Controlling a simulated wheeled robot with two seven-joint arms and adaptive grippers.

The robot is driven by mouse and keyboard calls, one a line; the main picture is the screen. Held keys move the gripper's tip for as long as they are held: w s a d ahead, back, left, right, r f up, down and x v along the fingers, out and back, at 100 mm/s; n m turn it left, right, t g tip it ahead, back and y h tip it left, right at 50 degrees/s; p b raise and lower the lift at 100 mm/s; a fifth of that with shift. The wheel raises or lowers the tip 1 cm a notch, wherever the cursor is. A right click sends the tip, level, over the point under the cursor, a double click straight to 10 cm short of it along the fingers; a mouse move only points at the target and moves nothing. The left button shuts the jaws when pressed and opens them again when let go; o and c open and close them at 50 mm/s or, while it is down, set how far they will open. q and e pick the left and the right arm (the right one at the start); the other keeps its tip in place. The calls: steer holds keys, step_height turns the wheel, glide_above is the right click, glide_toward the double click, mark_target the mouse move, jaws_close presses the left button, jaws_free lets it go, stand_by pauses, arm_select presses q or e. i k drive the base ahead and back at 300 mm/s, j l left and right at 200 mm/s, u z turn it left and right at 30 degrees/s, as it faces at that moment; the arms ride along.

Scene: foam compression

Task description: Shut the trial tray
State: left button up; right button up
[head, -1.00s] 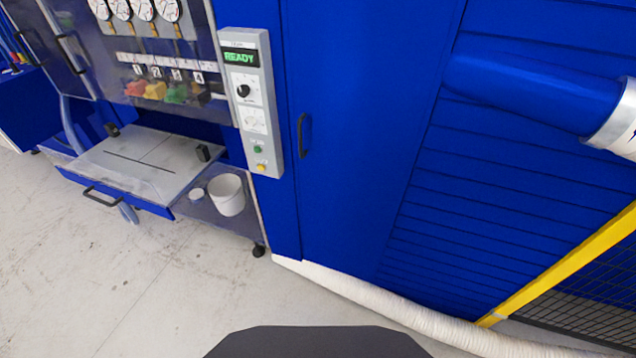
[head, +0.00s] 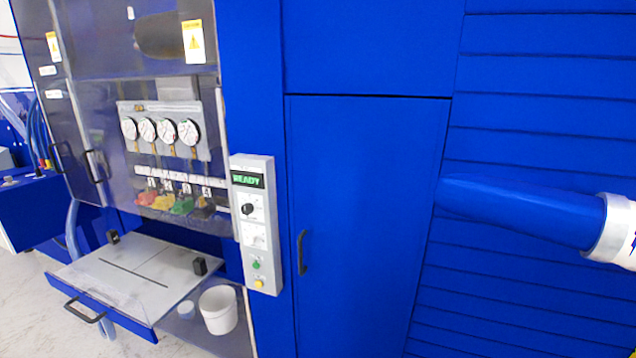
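The trial tray (head: 150,292) is a grey-topped drawer with a blue front, at the lower left in the head view. It is pulled out from the blue machine. A black bar handle (head: 84,311) is on its front face. Two small black blocks sit on its top, one (head: 113,237) at the back left and one (head: 200,266) at the right. A thin dark slot runs across the top. Neither of my grippers shows in the head view.
A control box (head: 257,224) with a green READY display is right of the tray. A white bucket (head: 219,310) and a small white tub (head: 186,309) stand on a low shelf beside it.

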mark_target(135, 282)
steer(key=u, duration=1.6)
